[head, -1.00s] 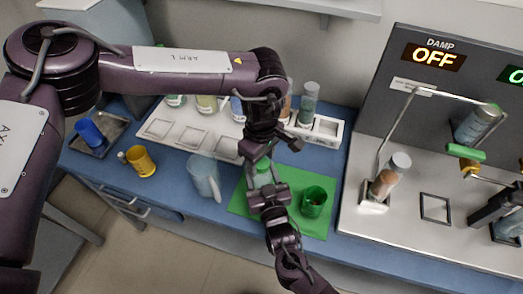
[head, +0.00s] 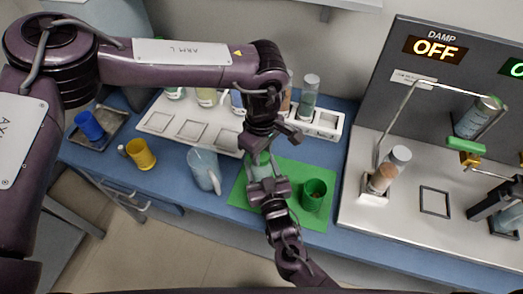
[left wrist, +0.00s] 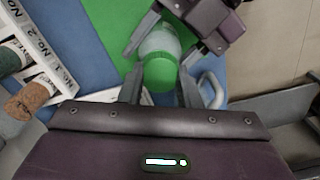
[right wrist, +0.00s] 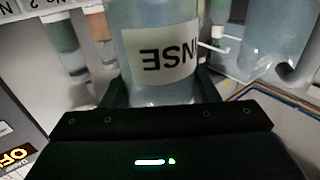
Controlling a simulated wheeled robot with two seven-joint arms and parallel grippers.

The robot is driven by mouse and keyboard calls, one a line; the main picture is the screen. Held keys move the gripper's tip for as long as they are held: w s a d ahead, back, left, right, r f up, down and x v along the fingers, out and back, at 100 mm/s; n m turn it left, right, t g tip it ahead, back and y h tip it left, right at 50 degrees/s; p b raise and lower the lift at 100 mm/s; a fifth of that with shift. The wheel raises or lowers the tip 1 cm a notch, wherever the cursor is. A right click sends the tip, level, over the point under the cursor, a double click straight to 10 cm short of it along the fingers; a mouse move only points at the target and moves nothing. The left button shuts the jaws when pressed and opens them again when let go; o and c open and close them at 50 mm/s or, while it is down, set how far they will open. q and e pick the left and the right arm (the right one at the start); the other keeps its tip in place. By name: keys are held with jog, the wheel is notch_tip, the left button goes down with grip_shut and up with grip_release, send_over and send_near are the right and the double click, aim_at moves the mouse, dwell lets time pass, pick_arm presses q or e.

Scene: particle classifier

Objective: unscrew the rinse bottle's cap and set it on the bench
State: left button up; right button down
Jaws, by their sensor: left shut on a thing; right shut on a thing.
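The rinse bottle (right wrist: 160,50) is pale and translucent, with a label reading RINSE upside down in the right wrist view. My right gripper (head: 264,182) is shut on its body, above the green mat (head: 240,205). The green cap (left wrist: 160,73) shows in the left wrist view, at the top of the bottle. My left gripper (left wrist: 159,92) is shut on the cap, one finger on each side. I cannot tell whether the cap is still threaded on.
A green cup (head: 314,196) stands on the mat's right part. A clear jug (head: 203,170), a yellow cup (head: 140,154) and a blue cup (head: 90,125) stand to the left. A white rack (head: 190,131) with bottles is behind. The metal apparatus (head: 400,222) is at right.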

pick_arm(q)
jog(key=n, duration=0.3)
jog(key=shift+n, duration=0.4)
jog(key=n, duration=0.4)
jog(key=shift+d, duration=0.1)
jog(key=n, duration=2)
jog(key=shift+r+n, duration=0.1)
jog(key=shift+n, duration=0.2)
jog(key=n, duration=0.6)
jog(key=shift+w, duration=0.1)
jog(key=n, duration=0.6)
jog(key=shift+n, duration=0.4)
jog(key=n, duration=1.2)
jog(key=shift+r+n, duration=0.1)
jog(key=shift+n, duration=0.2)
jog(key=shift+r, duration=0.15)
jog(key=shift+r, duration=0.95)
